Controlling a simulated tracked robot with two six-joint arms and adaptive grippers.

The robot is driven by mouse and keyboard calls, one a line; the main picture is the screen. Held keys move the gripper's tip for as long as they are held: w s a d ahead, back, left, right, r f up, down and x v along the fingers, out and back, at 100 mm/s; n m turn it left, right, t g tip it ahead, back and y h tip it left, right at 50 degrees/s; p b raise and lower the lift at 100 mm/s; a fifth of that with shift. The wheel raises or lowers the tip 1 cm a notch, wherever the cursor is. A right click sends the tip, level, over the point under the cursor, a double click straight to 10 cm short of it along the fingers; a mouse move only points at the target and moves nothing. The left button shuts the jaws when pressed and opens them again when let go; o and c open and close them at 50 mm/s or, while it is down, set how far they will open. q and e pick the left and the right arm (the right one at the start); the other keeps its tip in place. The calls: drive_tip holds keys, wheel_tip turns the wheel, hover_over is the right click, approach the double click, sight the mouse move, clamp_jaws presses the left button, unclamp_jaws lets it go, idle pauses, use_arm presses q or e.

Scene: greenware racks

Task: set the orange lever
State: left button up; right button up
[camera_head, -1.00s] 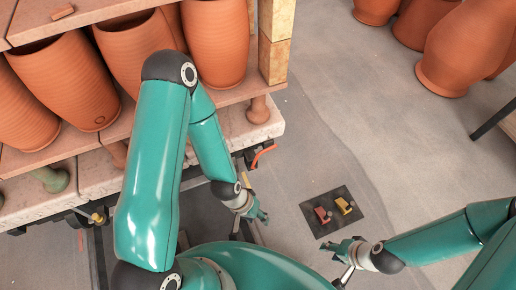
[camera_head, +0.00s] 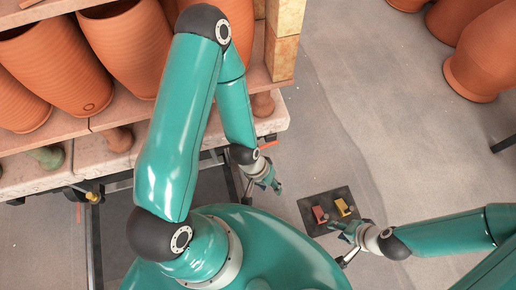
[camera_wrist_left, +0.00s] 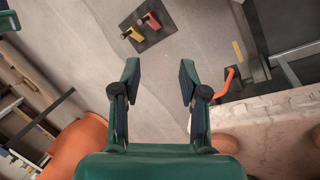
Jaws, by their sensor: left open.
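The orange lever (camera_head: 269,145) sticks out at the lower front corner of the rack in the head view. It also shows in the left wrist view (camera_wrist_left: 230,80), bent, rising from a dark mount to the right of the fingers. My left gripper (camera_head: 274,184) is just below the lever in the head view, apart from it. In the left wrist view its two fingers (camera_wrist_left: 160,76) are spread with only floor between them. My right gripper (camera_head: 343,235) is by the dark floor plate; its opening is too small to judge.
The rack's pale slab (camera_head: 130,150) carries terracotta pots (camera_head: 125,50) above. A dark plate (camera_head: 312,226) with a red piece (camera_head: 320,214) and a yellow piece (camera_head: 342,207) lies on the floor. More pots (camera_head: 485,60) stand at upper right.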

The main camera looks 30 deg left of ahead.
use_arm(q)
drive_tip(key=w+a+f+m+b, duration=0.2)
drive_tip(key=w+f+m+b, duration=0.2)
drive_tip(key=w+f+b, duration=0.45)
drive_tip(key=w+a+f+m+y+b, duration=0.2)
drive_tip(key=w+a+f+m+b, duration=0.3)
drive_tip(key=a+b, duration=0.4)
drive_tip(key=w+a+f+m+y+b, duration=0.2)
drive_tip(key=w+a+f+m+b, duration=0.15)
drive_tip(key=w+a+b, duration=0.55)
drive_tip(key=shift+n, duration=0.25)
drive_tip(key=f+b, duration=0.2)
drive_tip(key=f, duration=0.3)
drive_tip(key=s+d+f+b, duration=0.1)
drive_tip(key=f+b, duration=0.1)
drive_tip(key=f, duration=0.4)
drive_tip(key=s+f+b, duration=0.1)
drive_tip(key=f+b, duration=0.2)
drive_tip(key=f, duration=0.3)
drive_tip(key=shift+d, duration=0.3)
clamp_jaws()
